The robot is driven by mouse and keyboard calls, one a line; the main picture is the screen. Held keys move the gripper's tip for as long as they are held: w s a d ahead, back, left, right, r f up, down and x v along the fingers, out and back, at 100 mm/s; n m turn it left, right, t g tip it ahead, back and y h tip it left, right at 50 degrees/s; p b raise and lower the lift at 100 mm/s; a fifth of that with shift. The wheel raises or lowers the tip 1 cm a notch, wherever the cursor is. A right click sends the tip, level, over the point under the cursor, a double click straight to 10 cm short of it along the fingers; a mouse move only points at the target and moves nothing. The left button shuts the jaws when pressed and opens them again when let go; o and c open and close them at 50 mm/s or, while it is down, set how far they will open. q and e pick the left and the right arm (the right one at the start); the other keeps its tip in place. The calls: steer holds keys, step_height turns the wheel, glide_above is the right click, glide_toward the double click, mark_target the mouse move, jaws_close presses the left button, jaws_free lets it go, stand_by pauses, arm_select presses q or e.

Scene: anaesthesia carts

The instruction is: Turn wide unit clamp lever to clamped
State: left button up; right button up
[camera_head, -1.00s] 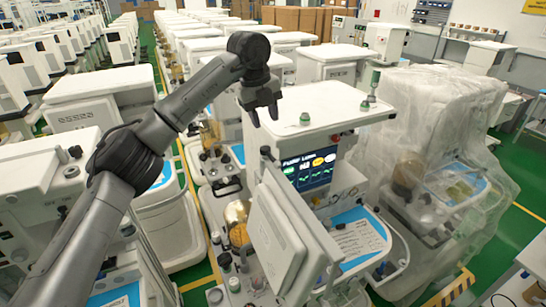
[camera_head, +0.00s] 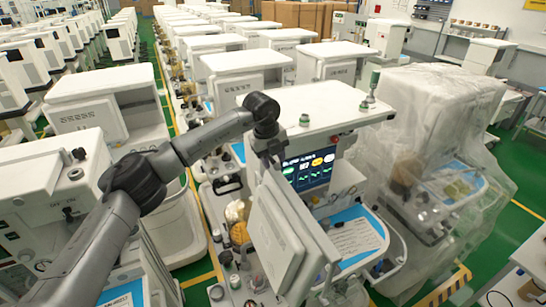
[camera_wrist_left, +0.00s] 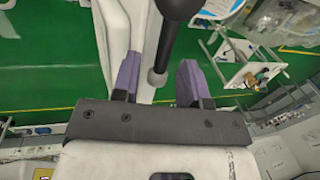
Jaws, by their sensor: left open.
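My left gripper (camera_head: 272,160) points down beside the screen of the nearest cart (camera_head: 325,108), behind the top of its grey tilted panel. In the left wrist view its two purple fingers (camera_wrist_left: 160,82) are apart. A dark rod (camera_wrist_left: 166,42) with a black rounded end and a grey knob lies between the fingers in that picture. It may be the clamp lever, but I cannot tell for sure, nor whether a finger touches it. No clamp lever can be made out in the head view. My right gripper is not in view.
The grey panel (camera_head: 285,235) and the lit screen (camera_head: 308,170) are close to the gripper. A plastic-wrapped cart (camera_head: 425,130) stands at the right, and more carts crowd the left and back. Green floor (camera_head: 510,225) is free at the right.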

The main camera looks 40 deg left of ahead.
arm_select(q)
steer(key=shift+c, duration=0.4)
jaws_close()
